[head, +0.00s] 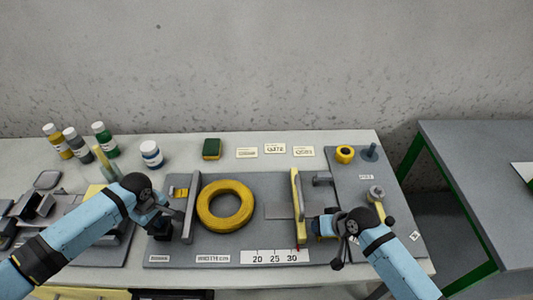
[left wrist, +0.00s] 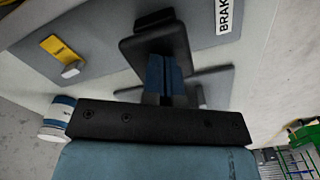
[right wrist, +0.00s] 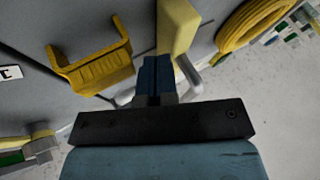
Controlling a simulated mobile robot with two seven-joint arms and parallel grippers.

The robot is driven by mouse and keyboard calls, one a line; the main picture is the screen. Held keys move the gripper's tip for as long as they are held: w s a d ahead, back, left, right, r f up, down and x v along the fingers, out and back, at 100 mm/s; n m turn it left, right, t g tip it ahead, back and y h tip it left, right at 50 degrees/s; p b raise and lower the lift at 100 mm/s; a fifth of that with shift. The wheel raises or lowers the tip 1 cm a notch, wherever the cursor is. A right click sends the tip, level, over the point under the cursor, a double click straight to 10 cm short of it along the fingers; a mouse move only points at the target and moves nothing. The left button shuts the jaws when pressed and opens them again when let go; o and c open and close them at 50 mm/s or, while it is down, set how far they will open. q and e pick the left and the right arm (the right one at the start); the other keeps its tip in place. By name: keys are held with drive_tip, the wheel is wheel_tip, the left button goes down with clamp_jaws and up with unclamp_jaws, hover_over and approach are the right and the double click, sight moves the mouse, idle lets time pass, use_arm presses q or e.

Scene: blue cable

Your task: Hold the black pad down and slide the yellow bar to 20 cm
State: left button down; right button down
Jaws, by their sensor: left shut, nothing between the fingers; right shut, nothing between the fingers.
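The yellow bar (head: 297,207) stands upright on the grey panel, with its red-marked lower end beside the 30 on the white scale (head: 274,257). My right gripper (head: 317,226) is shut and empty just right of the bar. In the right wrist view the bar (right wrist: 179,25) is at its fingertips; touching is hard to tell. The black pad (left wrist: 158,38) is at the fingertips of my left gripper (left wrist: 165,75) in the left wrist view. That gripper is shut and empty, seemingly against the pad. In the head view my left arm largely hides the pad.
A yellow ring (head: 226,206) lies between a grey upright bar (head: 191,207) and the yellow bar. A yellow bracket (right wrist: 92,62) is close to my right gripper. Bottles (head: 151,155) and a green-yellow sponge (head: 211,149) stand behind the panel. The scale's surface is clear.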

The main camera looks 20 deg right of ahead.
use_arm(q)
drive_tip(key=shift+s+f, duration=0.1)
use_arm(e)
drive_tip(key=shift+x, duration=1.1)
drive_tip(key=w+a, duration=0.1)
drive_tip(key=a, duration=0.3)
drive_tip(key=w+a, duration=0.1)
drive_tip(key=a, duration=0.2)
drive_tip(key=w+a, duration=0.1)
drive_tip(key=a, duration=0.3)
drive_tip(key=shift+a, duration=0.3)
drive_tip(key=v, duration=1)
drive_tip(key=shift+s, duration=0.15)
